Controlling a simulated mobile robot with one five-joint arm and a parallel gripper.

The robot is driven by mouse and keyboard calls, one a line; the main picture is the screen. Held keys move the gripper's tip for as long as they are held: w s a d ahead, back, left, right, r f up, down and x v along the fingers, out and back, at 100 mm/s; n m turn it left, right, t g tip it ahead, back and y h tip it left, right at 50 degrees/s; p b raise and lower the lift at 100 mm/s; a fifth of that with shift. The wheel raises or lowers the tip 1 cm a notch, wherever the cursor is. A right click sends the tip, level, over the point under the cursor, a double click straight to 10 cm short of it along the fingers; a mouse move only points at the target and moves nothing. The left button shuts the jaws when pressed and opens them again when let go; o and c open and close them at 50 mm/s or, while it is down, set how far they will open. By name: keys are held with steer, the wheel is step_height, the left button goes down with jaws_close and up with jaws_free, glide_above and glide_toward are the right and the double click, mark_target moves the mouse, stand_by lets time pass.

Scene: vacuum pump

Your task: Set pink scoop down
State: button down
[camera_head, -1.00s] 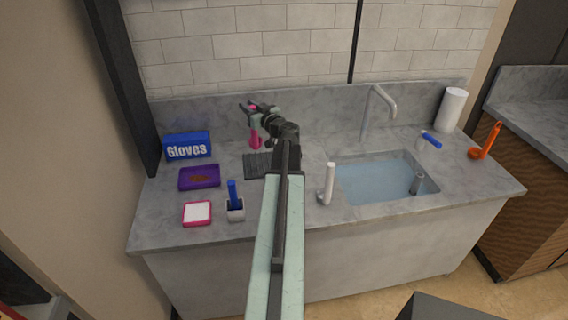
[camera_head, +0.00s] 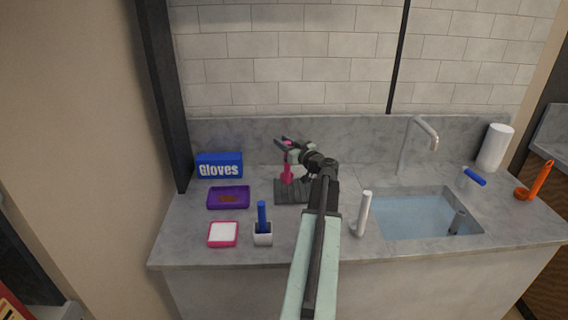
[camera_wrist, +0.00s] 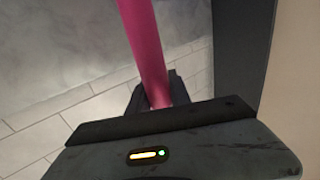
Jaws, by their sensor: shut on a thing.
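My gripper (camera_head: 284,142) is over the back left of the counter, shut on the pink scoop (camera_head: 288,172). The scoop hangs down from the gripper, close above or at the dark ribbed mat (camera_head: 291,192); I cannot tell whether it touches. In the wrist view, the pink handle (camera_wrist: 146,45) runs up and away from between the fingers (camera_wrist: 158,95). The scoop's lower end is out of the wrist view.
A blue Gloves box (camera_head: 219,165), purple tray (camera_head: 228,198), pink-rimmed white box (camera_head: 223,234) and blue-handled tool in a cup (camera_head: 262,234) stand left. A white scoop (camera_head: 361,215) stands beside the sink (camera_head: 415,215). An orange scoop (camera_head: 538,183) is far right.

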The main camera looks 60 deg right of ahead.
step_height(320, 180, down, 4)
steer(key=b, duration=0.3)
steer(key=shift+r+b, duration=0.1)
steer(key=shift+b, duration=0.2)
steer(key=c, duration=1.2)
jaws_free()
steer(key=v, duration=1.2)
steer(key=shift+r, duration=0.1)
